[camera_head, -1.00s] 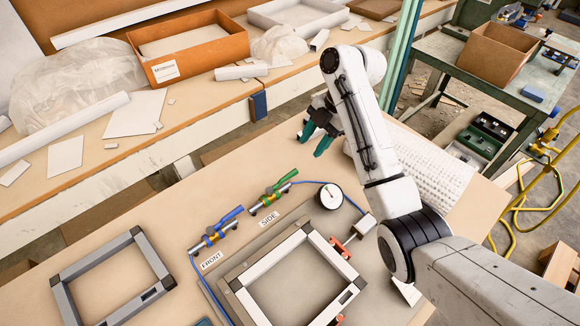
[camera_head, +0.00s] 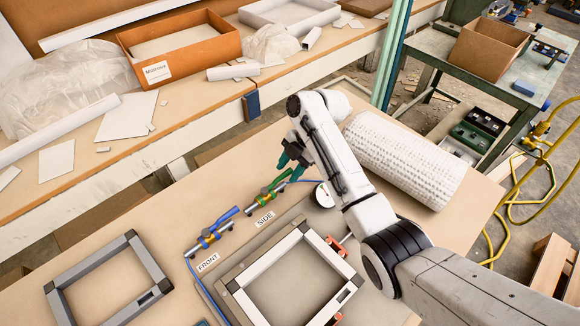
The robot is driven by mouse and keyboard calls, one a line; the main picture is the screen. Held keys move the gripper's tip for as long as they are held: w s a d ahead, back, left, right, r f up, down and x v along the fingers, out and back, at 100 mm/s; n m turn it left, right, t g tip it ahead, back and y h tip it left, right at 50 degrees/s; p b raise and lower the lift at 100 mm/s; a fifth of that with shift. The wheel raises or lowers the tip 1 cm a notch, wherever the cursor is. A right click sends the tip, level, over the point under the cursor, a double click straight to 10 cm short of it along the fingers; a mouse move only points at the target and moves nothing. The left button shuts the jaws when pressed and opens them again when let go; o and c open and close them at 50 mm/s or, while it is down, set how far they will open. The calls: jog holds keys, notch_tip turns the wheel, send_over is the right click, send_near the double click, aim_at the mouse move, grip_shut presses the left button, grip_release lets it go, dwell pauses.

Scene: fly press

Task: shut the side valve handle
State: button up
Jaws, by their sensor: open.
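The side valve (camera_head: 263,203) has a green handle (camera_head: 276,183) and sits above the label SIDE (camera_head: 264,220). Its handle is angled up to the right, away from the pipe line. The front valve (camera_head: 209,238) with a blue handle (camera_head: 228,215) lies to its lower left, by the label FRONT (camera_head: 208,262). My gripper (camera_head: 290,166) has dark green fingers and is open, just above and right of the green handle in the picture. I cannot tell whether a fingertip touches the handle.
A round gauge (camera_head: 323,195) lies partly behind my arm. A screen frame on a base (camera_head: 300,285) and a loose grey frame (camera_head: 108,278) lie on the table. A roll of printed material (camera_head: 405,160) lies at the right. The bench behind holds an orange box (camera_head: 180,48).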

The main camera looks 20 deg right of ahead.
jog(key=shift+c, duration=0.4)
grip_shut()
